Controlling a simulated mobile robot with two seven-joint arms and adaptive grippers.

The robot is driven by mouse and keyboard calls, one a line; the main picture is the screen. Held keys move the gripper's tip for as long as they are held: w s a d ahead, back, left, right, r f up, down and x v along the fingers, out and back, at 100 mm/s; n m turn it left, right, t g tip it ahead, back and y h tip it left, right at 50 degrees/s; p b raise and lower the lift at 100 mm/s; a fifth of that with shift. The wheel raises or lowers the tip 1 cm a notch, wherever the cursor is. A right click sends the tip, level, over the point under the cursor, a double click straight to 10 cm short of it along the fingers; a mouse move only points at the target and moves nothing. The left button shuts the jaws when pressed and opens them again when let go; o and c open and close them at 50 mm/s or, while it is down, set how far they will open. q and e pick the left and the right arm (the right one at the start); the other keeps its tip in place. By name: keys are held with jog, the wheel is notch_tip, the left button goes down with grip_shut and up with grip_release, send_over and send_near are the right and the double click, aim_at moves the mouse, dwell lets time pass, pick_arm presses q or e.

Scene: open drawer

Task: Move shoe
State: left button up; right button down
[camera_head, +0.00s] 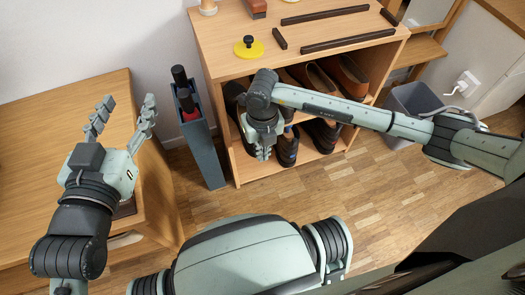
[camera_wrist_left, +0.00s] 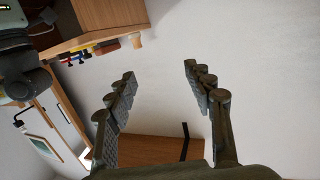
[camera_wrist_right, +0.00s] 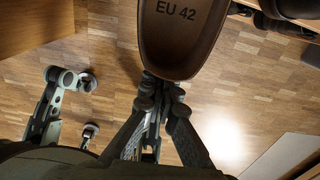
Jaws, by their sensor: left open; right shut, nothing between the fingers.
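A wooden rack holds brown shoes (camera_head: 318,78) on its upper shelf and dark shoes (camera_head: 322,132) on its lower shelf. My right gripper (camera_head: 263,154) is at the rack's front, pointing down, and hides part of the shoes behind it. In the right wrist view its fingers (camera_wrist_right: 158,88) are shut and empty. A brown shoe (camera_wrist_right: 180,35) marked "EU 42" is just beyond the fingertips; I cannot tell whether they touch. My left gripper (camera_head: 129,102) is open and empty, raised above the left wooden cabinet. Its spread fingers (camera_wrist_left: 160,78) face the white wall.
The rack top (camera_head: 225,45) carries a yellow knobbed disc (camera_head: 249,48), a brush and dark bars. A narrow grey holder (camera_head: 202,145) stands between the cabinet (camera_head: 60,110) and the rack. A grey bin (camera_head: 412,103) stands right of the rack. The floor in front is clear.

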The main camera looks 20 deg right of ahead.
jog(key=w+b, duration=0.1)
jog(key=w, duration=0.4)
jog(key=shift+w+b, duration=0.15)
jog(key=shift+b, duration=0.2)
jog(key=shift+w+a, duration=0.1)
jog(key=shift+w, duration=0.05)
pick_arm(q)
jog(key=s+d+r+t+h, duration=0.1)
jog(key=d+r+t+h, duration=0.1)
jog(key=r, duration=0.6)
jog(key=shift+s+d+r+t+h, duration=0.25)
jog(key=shift+d+t, duration=0.3)
jog(key=shift+t, duration=0.45)
